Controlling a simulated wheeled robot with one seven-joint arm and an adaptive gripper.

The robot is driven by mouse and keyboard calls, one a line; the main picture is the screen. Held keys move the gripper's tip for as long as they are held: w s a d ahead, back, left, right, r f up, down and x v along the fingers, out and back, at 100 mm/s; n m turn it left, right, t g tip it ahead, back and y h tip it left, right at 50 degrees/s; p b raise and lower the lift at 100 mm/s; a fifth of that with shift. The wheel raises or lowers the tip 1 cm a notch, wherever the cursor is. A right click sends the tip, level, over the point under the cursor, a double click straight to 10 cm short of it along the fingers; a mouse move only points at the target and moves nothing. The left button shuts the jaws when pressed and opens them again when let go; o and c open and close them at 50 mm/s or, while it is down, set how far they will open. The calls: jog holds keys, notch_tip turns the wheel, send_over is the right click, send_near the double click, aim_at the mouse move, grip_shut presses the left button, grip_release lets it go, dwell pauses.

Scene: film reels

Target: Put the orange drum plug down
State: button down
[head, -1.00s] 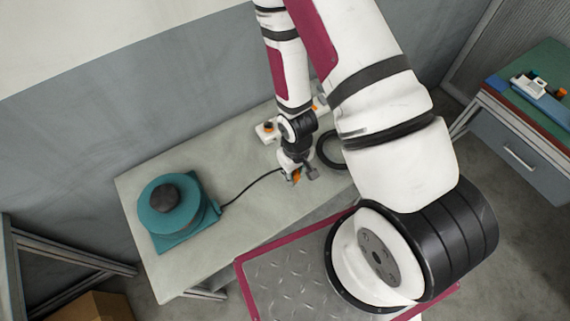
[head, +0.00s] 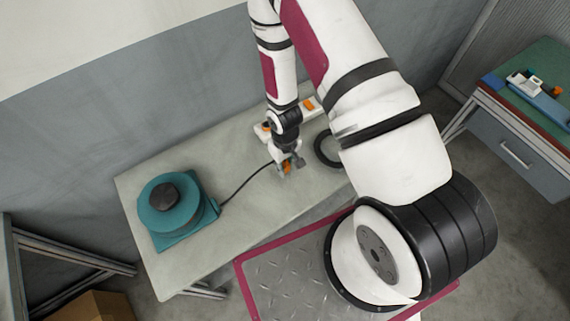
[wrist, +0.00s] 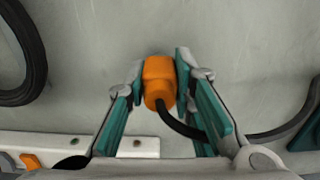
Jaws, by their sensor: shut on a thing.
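The orange drum plug (wrist: 158,82) is between the teal-padded fingers of my gripper (wrist: 160,76) in the wrist view, with its black cable leaving the near end and curving right. In the head view the plug (head: 286,168) is a small orange patch at my gripper (head: 290,164), low over the grey table (head: 240,235). The gripper is shut on the plug. I cannot tell whether the plug touches the table. The cable runs left to the teal cable drum (head: 172,206), which has a dark top knob.
A white strip with orange parts (head: 308,105) lies behind my gripper; it also shows in the wrist view (wrist: 115,146). A black ring (head: 326,150) lies just right of the gripper. The table between drum and gripper is clear except for the cable. A green-topped cabinet (head: 515,140) stands right.

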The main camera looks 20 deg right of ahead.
jog(key=c, duration=1.4)
grip_release()
jog(key=shift+f, duration=0.1)
jog(key=shift+o, duration=0.2)
